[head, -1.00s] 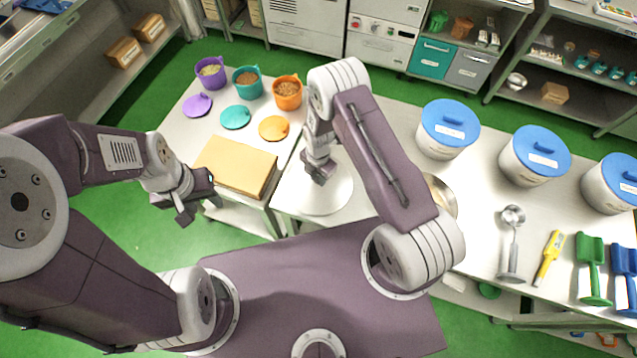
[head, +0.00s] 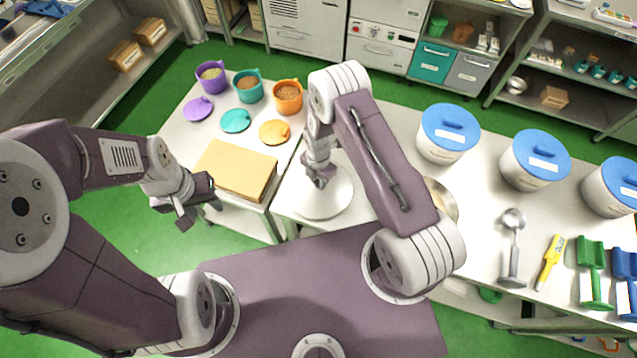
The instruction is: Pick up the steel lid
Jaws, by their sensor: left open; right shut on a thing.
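The steel lid appears to be the pale round disc (head: 325,205) at the left end of the long white table. My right gripper (head: 319,181) is over the disc, pointing down, and is shut on it near its middle. The grasped part, likely a handle, is hidden by the fingers. I cannot tell whether the disc is raised off the surface. My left gripper (head: 193,213) is open and empty, left of the wooden board and apart from everything.
A steel bowl (head: 441,196) is partly hidden by my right arm.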

